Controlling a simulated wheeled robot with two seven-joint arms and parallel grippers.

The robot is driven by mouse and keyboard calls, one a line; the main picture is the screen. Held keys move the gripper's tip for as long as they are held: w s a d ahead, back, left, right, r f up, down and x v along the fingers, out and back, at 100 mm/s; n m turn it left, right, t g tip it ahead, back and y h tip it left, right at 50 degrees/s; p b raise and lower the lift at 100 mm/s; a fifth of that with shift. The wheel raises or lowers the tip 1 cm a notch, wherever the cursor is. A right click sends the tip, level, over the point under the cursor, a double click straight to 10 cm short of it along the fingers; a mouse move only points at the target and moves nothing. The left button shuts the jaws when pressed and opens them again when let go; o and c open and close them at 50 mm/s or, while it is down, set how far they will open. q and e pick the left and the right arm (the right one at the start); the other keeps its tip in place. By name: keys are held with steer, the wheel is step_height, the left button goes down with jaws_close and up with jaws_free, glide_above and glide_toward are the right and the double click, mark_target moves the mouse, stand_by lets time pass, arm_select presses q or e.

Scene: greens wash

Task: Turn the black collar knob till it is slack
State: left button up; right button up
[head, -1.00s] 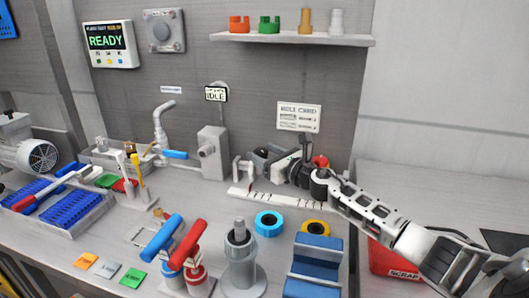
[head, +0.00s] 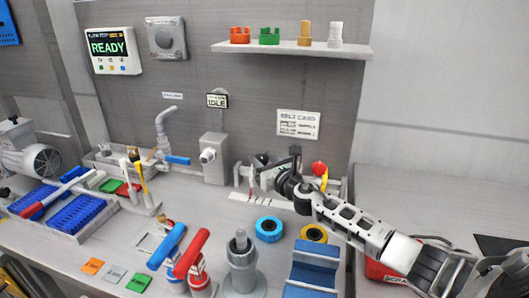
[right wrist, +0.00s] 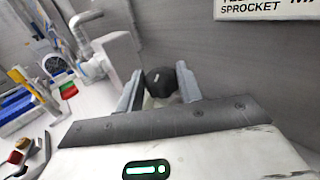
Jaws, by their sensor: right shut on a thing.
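The black collar knob (right wrist: 160,82) shows in the right wrist view between the two grey fingers of my right gripper (right wrist: 157,88), with one finger on each side of it. My right gripper is shut on the knob. In the head view, the right gripper (head: 266,172) is at the fixture behind the white scale strip, at the back of the bench. There the gripper and wrist hide most of the knob. My left gripper is not in view.
A red ball on a yellow stem (head: 319,169) stands just right of my wrist. A blue ring (head: 268,229), a yellow ring (head: 314,233) and a blue block (head: 314,262) lie in front. A grey post (head: 241,262) and red-handled tool (head: 191,254) stand nearer.

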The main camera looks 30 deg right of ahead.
steer(key=shift+m+h, duration=0.4)
steer(key=shift+h, duration=0.2)
steer(key=o, duration=1)
steer(key=shift+s, duration=0.1)
steer(key=s, duration=0.5)
steer(key=s+a, duration=0.1)
steer(key=s, duration=0.1)
steer(key=shift+s, duration=0.15)
